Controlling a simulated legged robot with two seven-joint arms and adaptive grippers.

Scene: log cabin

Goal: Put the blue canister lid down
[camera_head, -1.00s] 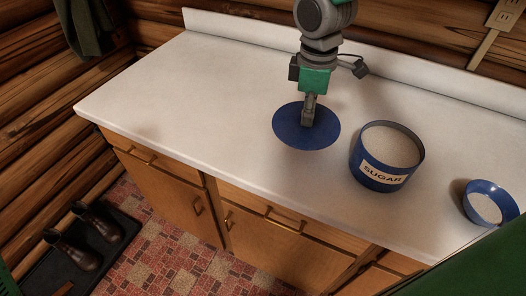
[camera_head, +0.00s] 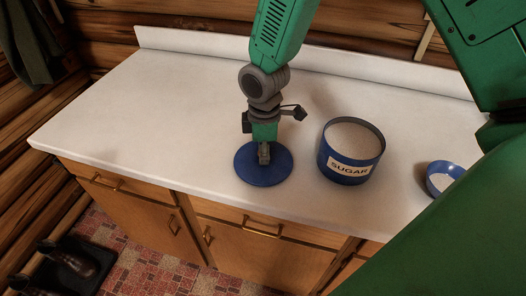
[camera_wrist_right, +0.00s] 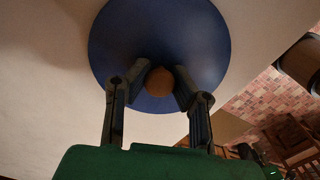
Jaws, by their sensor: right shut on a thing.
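The blue canister lid (camera_head: 262,174) is a round flat disc at the counter's front, left of the sugar canister. My right gripper (camera_head: 264,160) points down at its middle. In the right wrist view, the fingers of my right gripper (camera_wrist_right: 163,88) are closed on the round brown knob (camera_wrist_right: 159,82) of the lid (camera_wrist_right: 160,35). The lid looks level and on or very close to the countertop; I cannot tell if it touches. The open blue canister (camera_head: 350,152), labelled SUGAR and full of white sugar, stands upright to the right. My left gripper is not in view.
The white counter (camera_head: 130,110) is clear to the left and behind the lid. A small blue bowl (camera_head: 443,177) with white contents stands at the right. The counter's front edge, above wooden cabinets (camera_head: 260,250), is close to the lid. Boots (camera_head: 75,262) stand on the floor.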

